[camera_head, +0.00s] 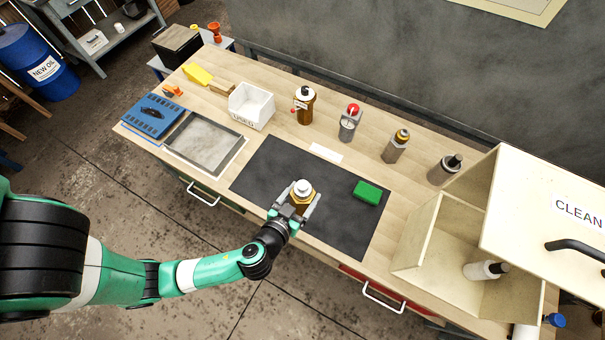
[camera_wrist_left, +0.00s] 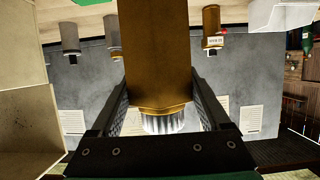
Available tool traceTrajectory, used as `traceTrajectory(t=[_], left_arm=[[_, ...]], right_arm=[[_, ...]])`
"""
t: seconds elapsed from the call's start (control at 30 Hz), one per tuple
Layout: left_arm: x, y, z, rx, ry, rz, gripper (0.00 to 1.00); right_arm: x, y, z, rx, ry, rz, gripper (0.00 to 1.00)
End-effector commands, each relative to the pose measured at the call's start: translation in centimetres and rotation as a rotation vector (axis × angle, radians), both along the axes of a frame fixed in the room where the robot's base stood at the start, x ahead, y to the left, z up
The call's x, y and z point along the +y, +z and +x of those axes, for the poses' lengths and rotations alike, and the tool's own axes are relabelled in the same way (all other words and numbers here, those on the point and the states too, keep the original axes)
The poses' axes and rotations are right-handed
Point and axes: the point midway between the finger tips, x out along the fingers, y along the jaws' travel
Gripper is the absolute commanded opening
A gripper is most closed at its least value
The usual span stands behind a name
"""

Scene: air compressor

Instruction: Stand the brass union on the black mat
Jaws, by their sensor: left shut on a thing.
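The brass union (camera_head: 302,190), a brass body with a silver ribbed end, is between the fingers of my left gripper (camera_head: 296,203). In the left wrist view its brass body (camera_wrist_left: 158,50) fills the upper middle, and my left gripper (camera_wrist_left: 160,115) is shut on it near the silver end. In the head view it looks about upright, silver end up, over the front middle of the black mat (camera_head: 265,165). I cannot tell whether its lower end touches the mat. My right gripper is not in view.
A green block (camera_head: 367,192) lies on the mat's right part. A metal tray (camera_head: 205,143) and a white bin (camera_head: 251,106) stand left. Several fittings, including a red-topped gauge (camera_head: 349,122), line the back. An open cabinet (camera_head: 450,240) stands right. The mat's left part is clear.

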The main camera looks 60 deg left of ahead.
Motion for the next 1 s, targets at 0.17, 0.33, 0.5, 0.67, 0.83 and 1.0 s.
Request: traceTrajectory(t=[0.17, 0.33, 0.5, 0.67, 0.83, 1.0], left_arm=[[1.7, -2.0, 0.1, -0.009, 0.005, -0.001, 0.0], [5.1, -2.0, 0.2, -0.002, 0.009, 0.003, 0.0], [8.7, -3.5, 0.5, -0.004, 0.007, 0.002, 0.0], [11.3, -6.9, 0.7, -0.002, 0.003, 0.002, 0.0], [12.7, -8.5, 0.9, -0.005, -0.003, 0.003, 0.0], [12.9, -8.9, 1.0, -0.005, -0.006, 0.005, 0.0]], right_arm=[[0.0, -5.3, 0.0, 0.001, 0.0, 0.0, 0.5], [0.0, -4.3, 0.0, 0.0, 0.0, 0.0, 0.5], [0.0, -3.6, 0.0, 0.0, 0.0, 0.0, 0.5], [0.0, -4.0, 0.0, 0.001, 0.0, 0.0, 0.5], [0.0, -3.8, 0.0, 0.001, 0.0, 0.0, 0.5], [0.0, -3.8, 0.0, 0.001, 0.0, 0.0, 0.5]])
